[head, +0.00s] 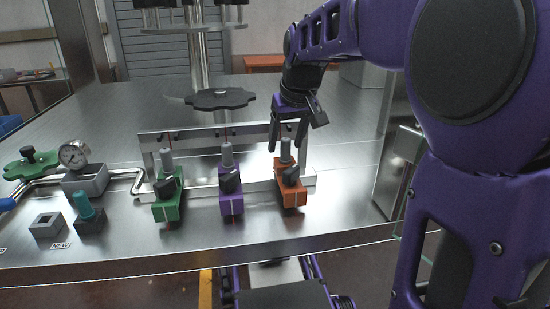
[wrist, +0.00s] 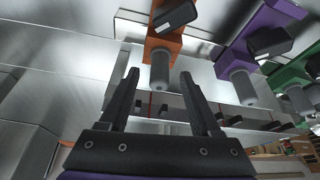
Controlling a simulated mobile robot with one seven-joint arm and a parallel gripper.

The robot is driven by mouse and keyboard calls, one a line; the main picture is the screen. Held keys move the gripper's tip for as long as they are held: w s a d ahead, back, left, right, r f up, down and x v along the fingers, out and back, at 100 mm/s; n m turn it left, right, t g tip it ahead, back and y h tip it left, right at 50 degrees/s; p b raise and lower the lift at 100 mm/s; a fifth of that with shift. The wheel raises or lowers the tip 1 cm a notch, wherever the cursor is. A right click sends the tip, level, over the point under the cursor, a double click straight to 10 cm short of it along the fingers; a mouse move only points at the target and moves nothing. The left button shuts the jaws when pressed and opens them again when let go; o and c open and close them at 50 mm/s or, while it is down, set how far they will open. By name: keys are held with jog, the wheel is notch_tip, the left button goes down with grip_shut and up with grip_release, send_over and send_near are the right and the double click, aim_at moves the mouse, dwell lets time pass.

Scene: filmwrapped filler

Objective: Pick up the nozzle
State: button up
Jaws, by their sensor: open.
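Three valve blocks stand in a row on the steel deck, each with a grey cylindrical nozzle on top: green (head: 167,205), purple (head: 231,202) and orange (head: 290,194). My gripper (head: 287,143) points down over the orange block, its fingers spread on either side of that block's grey nozzle (head: 285,148). In the wrist view, this nozzle (wrist: 161,72) shows between the open fingertips (wrist: 159,76), with space on both sides. A teal nozzle (head: 83,205) stands in a dark holder by a "NEW" label at the left. The pictures do not settle which nozzle is meant.
The purple block's nozzle (wrist: 241,88) is close beside my gripper. A steel rail (head: 200,186) runs behind the blocks. A grey square socket block (head: 46,227) and a pressure gauge (head: 74,155) stand at the left. The deck's front edge is near.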

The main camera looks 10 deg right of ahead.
jog(key=shift+w+f, duration=0.3)
jog(key=shift+f, duration=0.3)
jog(key=shift+r, duration=0.1)
grip_shut()
jog(key=shift+r, duration=0.1)
notch_tip(320, 180, up, 10)
jog(key=shift+f+p, duration=0.1)
jog(key=shift+p, duration=1.05)
jog(key=shift+r+p, duration=1.5)
jog(key=shift+p, duration=0.05)
